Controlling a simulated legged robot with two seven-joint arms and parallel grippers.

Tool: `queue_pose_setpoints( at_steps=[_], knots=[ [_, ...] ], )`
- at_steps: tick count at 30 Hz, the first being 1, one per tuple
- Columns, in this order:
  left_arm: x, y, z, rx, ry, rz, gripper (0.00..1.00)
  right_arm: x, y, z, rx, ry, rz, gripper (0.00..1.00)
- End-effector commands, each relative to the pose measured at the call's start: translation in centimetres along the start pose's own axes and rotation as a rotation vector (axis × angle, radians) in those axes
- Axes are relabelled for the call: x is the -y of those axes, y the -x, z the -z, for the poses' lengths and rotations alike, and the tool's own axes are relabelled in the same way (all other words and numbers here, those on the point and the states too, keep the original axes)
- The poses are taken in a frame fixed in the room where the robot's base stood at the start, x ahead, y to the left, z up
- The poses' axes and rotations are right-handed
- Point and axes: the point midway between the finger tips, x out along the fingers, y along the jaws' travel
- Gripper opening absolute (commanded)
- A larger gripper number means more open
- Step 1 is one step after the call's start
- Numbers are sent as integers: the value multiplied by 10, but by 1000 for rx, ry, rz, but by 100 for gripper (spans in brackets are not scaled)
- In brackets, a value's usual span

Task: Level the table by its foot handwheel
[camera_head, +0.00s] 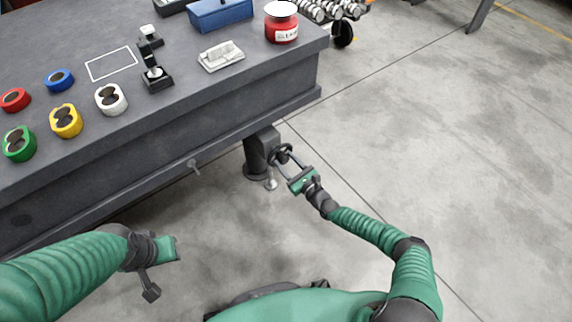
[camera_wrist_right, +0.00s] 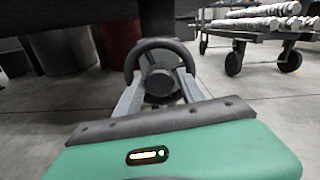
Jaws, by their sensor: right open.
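The dark grey table (camera_head: 215,95) fills the upper left of the head view. Its near right leg (camera_head: 256,158) carries a black foot handwheel (camera_head: 284,151) low under the edge. My right gripper (camera_head: 283,162) is open at the handwheel. In the right wrist view, the handwheel (camera_wrist_right: 160,80) faces me, with its rim and hub between the two grey fingers of the right gripper (camera_wrist_right: 160,88). I cannot tell whether the fingers touch the rim. My left gripper (camera_head: 158,268) hangs low in front of the table, away from the handwheel; its finger opening is unclear.
Coloured rings, a joystick-like device (camera_head: 154,73), a blue box (camera_head: 220,14) and a red jar (camera_head: 281,24) are on the tabletop. A wheeled rack (camera_wrist_right: 268,35) stands behind. The floor to the right is clear.

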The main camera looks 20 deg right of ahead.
Motion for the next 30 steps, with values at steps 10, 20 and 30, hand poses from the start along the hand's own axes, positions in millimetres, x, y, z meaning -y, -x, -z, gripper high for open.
queue_pose_setpoints(
  at_steps=[10, 20, 30],
  knots=[
    [0, 1, 0, 0, 0, 0, 36, 0, 0, -1, 0, 1, 0, 27],
    [0, 1, 0, 0, 0, 0, 36, 0, 0, -1, 0, -1, 0, 0],
    [0, 4, 1, 0, 0, 0, 36, 1, 0, -1, 0, -94, 0, 0]
  ],
)
